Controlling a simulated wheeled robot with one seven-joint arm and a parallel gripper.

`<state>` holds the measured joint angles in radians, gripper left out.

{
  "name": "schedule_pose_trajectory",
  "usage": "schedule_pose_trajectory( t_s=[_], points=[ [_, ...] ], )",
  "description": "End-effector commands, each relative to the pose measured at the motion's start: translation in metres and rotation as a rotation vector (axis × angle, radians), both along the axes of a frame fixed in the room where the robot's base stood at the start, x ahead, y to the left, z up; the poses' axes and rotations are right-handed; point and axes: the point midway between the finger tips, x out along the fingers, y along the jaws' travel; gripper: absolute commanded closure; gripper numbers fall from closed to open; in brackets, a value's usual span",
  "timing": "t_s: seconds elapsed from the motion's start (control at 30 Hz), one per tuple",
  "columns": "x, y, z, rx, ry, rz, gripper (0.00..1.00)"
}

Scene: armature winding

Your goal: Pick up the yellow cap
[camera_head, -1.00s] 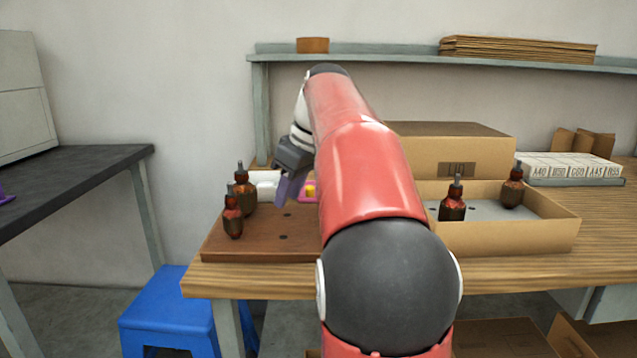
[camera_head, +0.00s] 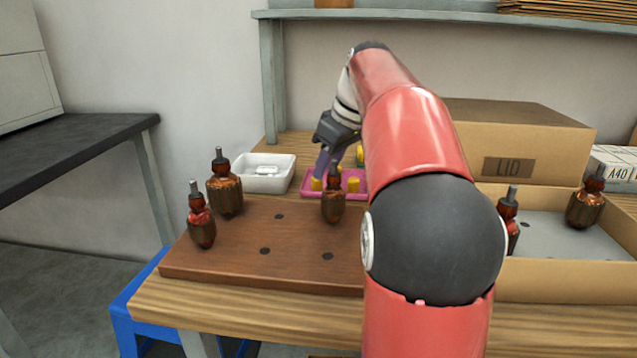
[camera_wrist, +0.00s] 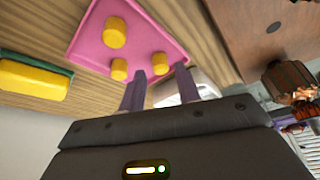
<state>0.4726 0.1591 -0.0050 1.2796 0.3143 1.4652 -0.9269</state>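A pink tray (camera_head: 308,179) lies on the wooden bench and holds yellow caps. In the wrist view the tray (camera_wrist: 88,48) shows a larger yellow cap (camera_wrist: 114,32) and two smaller ones, one at the left (camera_wrist: 119,70) and one at the right (camera_wrist: 160,62). My gripper (camera_wrist: 161,71) has its purple fingers apart, with nothing held between them. The right small cap appears in the gap between the fingertips; I cannot tell how far below them it is. In the head view my gripper (camera_head: 323,160) is over the tray's left part, and an armature hides part of the tray.
A brown board (camera_head: 225,262) in front carries upright armatures, one (camera_head: 333,207) close before the tray. A white bin (camera_head: 250,185) stands left of the tray. A yellow-green block (camera_wrist: 32,82) lies beside it. A cardboard box (camera_head: 560,285) with armatures is at right.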

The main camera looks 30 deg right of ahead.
Motion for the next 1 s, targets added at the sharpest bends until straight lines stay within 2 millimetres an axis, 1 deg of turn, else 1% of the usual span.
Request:
schedule_pose_trajectory(
  t_s=[0.03, 0.2, 0.3, 0.5, 0.53, 0.77, 0.8, 1.0],
  points=[
    [0.005, 0.002, -0.009, 0.002, 0.003, 0.002, 0.67],
    [0.014, 0.006, -0.029, 0.001, 0.002, 0.001, 0.67],
    [0.016, 0.007, -0.034, 0.001, 0.0, 0.0, 0.67],
    [0.017, 0.006, -0.034, 0.0, 0.0, 0.0, 0.67],
    [0.017, 0.007, -0.034, 0.0, 0.0, 0.0, 0.68],
    [0.016, 0.006, -0.034, 0.0, 0.0, 0.0, 0.98],
    [0.016, 0.006, -0.034, 0.0, 0.0, 0.0, 1.0],
    [0.016, 0.006, -0.034, 0.0, 0.0, 0.0, 1.0]
  ],
)
